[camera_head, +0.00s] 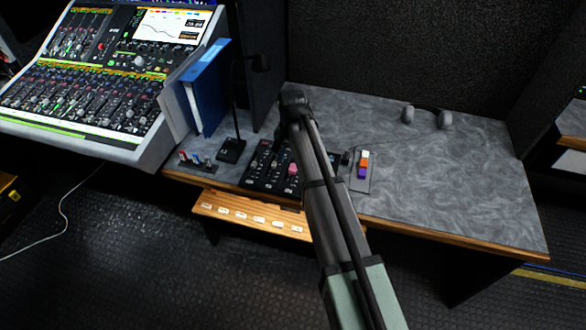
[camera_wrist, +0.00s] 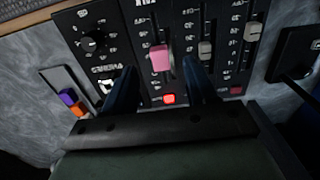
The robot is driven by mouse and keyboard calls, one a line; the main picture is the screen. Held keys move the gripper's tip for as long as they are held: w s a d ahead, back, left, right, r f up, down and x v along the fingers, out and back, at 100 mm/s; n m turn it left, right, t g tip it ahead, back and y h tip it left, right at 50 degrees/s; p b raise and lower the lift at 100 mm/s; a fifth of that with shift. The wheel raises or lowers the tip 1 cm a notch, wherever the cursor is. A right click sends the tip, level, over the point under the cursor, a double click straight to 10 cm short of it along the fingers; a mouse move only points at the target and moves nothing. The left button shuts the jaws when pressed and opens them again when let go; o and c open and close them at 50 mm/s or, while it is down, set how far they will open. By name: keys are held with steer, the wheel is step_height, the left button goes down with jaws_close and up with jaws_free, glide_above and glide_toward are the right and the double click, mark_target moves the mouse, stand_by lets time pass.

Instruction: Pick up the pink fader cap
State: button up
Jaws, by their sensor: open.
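The pink fader cap (camera_head: 292,169) sits on a black fader panel (camera_head: 258,181) on the grey desk. In the wrist view the pink fader cap (camera_wrist: 159,58) stands on its slot, just beyond and between my two fingers. My gripper (camera_wrist: 162,84) is open, with one dark finger to each side and nothing between them. The cap appears apart from both fingers. In the head view my arm covers part of the panel, and the fingers are hidden.
Grey fader caps (camera_wrist: 205,50) stand right of the pink one. A lit red button (camera_wrist: 169,99) lies below it. A small plate with orange, white and purple caps (camera_head: 363,165) is nearby. A lamp (camera_head: 235,148) and headphones (camera_head: 427,117) stand on the desk; its right side is clear.

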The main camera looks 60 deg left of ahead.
mark_target(292, 168)
steer(key=shift+w+a+f, duration=0.1)
steer(key=shift+w+f, duration=0.05)
steer(key=shift+f, duration=2.5)
steer(key=shift+c, duration=0.4)
jaws_close()
steer(key=shift+r, duration=0.1)
